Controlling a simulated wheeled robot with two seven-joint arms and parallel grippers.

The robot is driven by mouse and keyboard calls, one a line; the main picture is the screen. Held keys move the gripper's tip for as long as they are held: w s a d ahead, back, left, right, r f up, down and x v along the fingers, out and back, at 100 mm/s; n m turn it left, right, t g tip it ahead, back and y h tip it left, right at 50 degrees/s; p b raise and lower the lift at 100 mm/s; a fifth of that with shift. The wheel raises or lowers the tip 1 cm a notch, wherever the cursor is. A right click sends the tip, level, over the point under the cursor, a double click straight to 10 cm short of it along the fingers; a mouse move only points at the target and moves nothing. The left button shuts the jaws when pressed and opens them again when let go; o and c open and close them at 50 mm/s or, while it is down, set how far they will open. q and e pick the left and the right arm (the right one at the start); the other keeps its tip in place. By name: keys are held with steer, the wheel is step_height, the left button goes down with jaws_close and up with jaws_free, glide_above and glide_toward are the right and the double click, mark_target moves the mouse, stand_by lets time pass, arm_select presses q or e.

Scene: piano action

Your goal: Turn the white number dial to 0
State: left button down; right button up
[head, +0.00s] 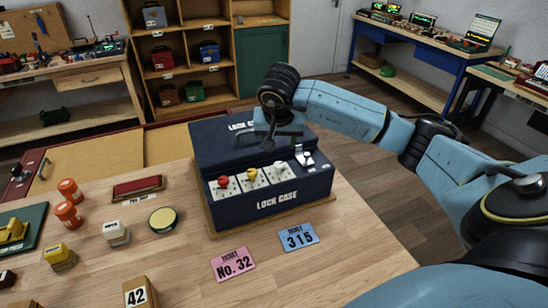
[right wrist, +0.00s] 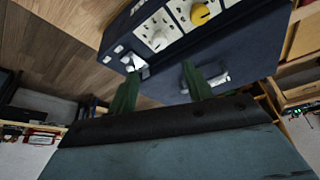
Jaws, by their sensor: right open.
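The dark blue lock case (head: 268,203) stands on the wooden table with red, yellow and white dials in a row on white plates. The white dial (head: 280,167) is the rightmost of the three in the head view. It also shows in the right wrist view (right wrist: 158,41), beside the yellow dial (right wrist: 201,14). The marks around the dial are too small to read. My right gripper (head: 283,142) is open and empty, above and behind the dials, near the case's raised back part. Its two fingers are apart in the right wrist view (right wrist: 161,90). My left gripper is out of view.
A small white lever or switch (head: 305,159) sits right of the white dial. A pink ticket (head: 233,264) and a blue ticket (head: 298,237) lie before the case. Orange jars (head: 68,203), a round tin (head: 162,220) and a block marked 42 (head: 140,294) stand left. The table's right front is clear.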

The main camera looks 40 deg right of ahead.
mark_target(279, 164)
steer(key=x, duration=1.1)
steer(key=shift+s+a, duration=0.15)
steer(key=shift+a, duration=0.05)
steer(key=shift+d+f, duration=0.1)
steer(key=shift+f, duration=0.3)
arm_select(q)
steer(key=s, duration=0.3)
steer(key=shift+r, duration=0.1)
arm_select(e)
steer(key=c, duration=0.9)
